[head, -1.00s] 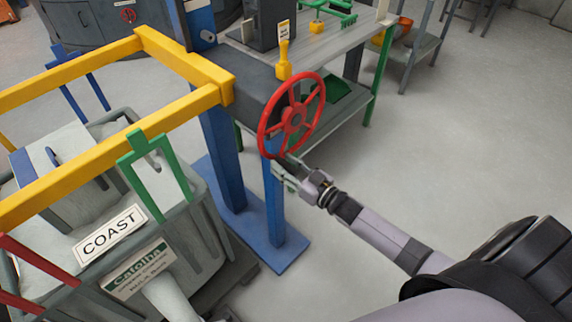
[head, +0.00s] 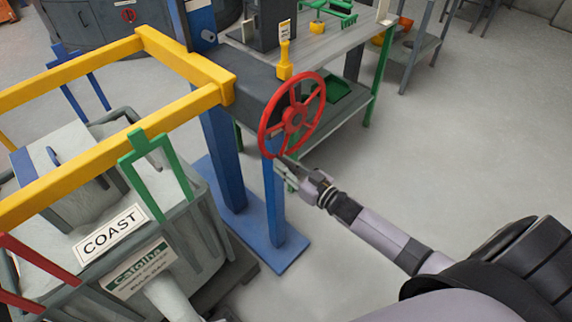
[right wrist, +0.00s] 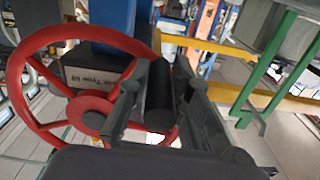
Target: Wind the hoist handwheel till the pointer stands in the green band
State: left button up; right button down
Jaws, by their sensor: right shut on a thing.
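The red spoked handwheel (head: 292,117) is on the side of a dark grey housing (head: 250,92) on the blue stand. My right gripper (head: 283,163) is at the wheel's lower rim. In the right wrist view the wheel (right wrist: 90,118) fills the left side, and my right gripper's (right wrist: 160,110) two dark fingers are shut on a dark round handle (right wrist: 160,98) at the wheel's rim. I cannot make out the pointer or the green band. My left gripper is not in view.
A workbench (head: 345,52) is behind the wheel. The floor (head: 450,150) to the right is clear.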

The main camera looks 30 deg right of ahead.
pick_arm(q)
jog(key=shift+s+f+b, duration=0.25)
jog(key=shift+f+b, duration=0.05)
pick_arm(e)
jog(key=shift+w+d, duration=0.15)
jog(key=shift+d, duration=0.25)
